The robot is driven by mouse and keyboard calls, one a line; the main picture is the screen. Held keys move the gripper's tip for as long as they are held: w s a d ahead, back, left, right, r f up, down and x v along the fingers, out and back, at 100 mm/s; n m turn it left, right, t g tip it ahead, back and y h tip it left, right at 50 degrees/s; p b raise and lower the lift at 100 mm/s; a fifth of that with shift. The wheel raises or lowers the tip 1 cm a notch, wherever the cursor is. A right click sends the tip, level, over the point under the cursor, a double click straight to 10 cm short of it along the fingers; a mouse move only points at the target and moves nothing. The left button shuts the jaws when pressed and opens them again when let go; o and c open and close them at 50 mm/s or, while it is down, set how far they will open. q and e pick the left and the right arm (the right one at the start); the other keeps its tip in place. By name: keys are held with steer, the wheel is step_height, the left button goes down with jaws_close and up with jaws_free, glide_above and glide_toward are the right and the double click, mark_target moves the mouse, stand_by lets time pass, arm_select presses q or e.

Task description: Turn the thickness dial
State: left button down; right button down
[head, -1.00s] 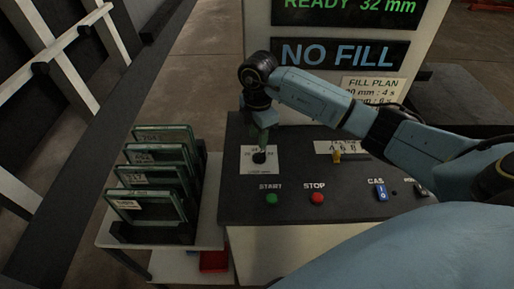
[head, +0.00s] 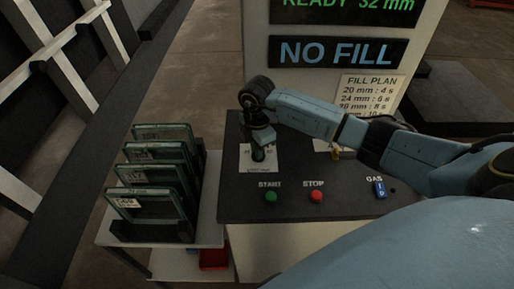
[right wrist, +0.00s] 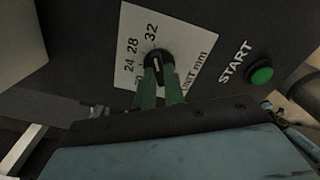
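The thickness dial (right wrist: 157,62) is a black round knob with a pale pointer line on a white scale plate (right wrist: 200,48) marked 24, 28 and 32 in the right wrist view. Its pointer lies toward the 32 side. In the head view the plate (head: 246,160) shows on the dark console, with the knob mostly hidden by my gripper. My right gripper (right wrist: 158,85) has green fingers that reach down to the knob's near edge, with a narrow gap between them. I cannot tell whether they grip it. My left gripper is not in view.
A green START button (head: 271,197), a red STOP button (head: 316,196) and a blue GAS switch (head: 380,189) line the console front. A display (head: 338,52) reads NO FILL, with READY 32 mm above. A rack of glass panels (head: 150,205) stands at left.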

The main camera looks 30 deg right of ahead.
stand_by(0.4)
steer(key=shift+n, duration=1.1)
steer(key=n+b, duration=0.1)
steer(key=n, duration=0.4)
steer(key=shift+s, duration=0.1)
steer(key=shift+n+b, duration=0.3)
steer(key=shift+n, duration=0.1)
steer(key=c, duration=1.5)
jaws_free()
step_height(320, 180, up, 14)
steer(key=shift+f+b, duration=0.25)
steer(key=shift+b, duration=0.2)
